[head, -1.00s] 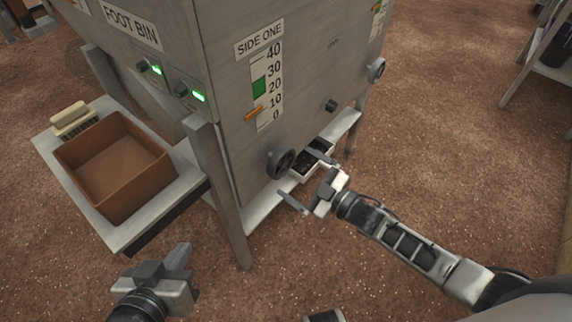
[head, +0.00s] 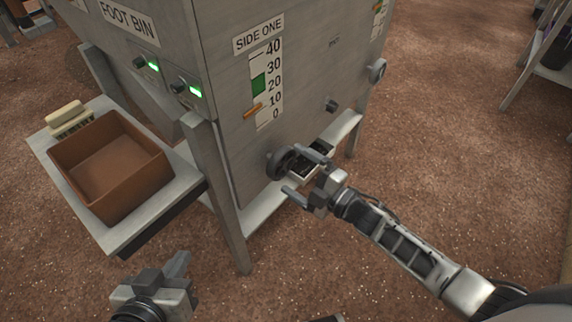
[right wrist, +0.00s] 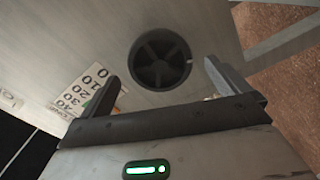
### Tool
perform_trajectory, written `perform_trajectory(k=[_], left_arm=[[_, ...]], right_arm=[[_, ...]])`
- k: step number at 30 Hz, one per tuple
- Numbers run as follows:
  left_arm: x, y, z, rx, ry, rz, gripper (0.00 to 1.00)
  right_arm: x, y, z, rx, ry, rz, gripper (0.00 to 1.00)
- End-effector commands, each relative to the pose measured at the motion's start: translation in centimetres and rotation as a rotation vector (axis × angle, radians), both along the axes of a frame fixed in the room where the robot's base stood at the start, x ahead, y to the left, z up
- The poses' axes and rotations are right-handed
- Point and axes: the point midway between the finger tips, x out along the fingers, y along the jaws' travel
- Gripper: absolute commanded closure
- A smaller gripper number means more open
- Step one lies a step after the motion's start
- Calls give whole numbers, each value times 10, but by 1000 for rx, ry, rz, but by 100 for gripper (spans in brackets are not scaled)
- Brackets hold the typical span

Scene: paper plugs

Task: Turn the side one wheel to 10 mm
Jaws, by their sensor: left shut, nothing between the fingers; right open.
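The side one wheel (head: 281,163) is a dark spoked handwheel low on the grey machine's face, below the SIDE ONE scale (head: 268,86). In the right wrist view the wheel (right wrist: 160,60) lies ahead, between and beyond the two spread fingers (right wrist: 185,80). My left gripper (head: 180,268) is shut and empty at lower left, away from the machine.
A brown bin (head: 108,165) and a pale brush-like block (head: 70,118) rest on a side shelf at left. Another small knob (head: 331,106) and a wheel (head: 377,70) are further right on the machine.

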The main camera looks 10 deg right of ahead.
Motion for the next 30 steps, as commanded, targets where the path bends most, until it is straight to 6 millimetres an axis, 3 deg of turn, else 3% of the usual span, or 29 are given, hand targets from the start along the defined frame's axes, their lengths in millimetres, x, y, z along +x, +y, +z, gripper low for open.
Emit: perform_trajectory(k=[15,24,29,30], left_arm=[[0,-1,-11,-1,0,0,100],[0,-1,-11,-2,-1,0,100],[0,-1,-11,-1,0,0,100],[0,-1,-11,-1,0,0,100]], right_arm=[[21,17,-1,1,-1,1,0],[23,18,0,0,0,1,0],[23,18,0,0,0,1,42],[23,18,0,0,0,1,45]])
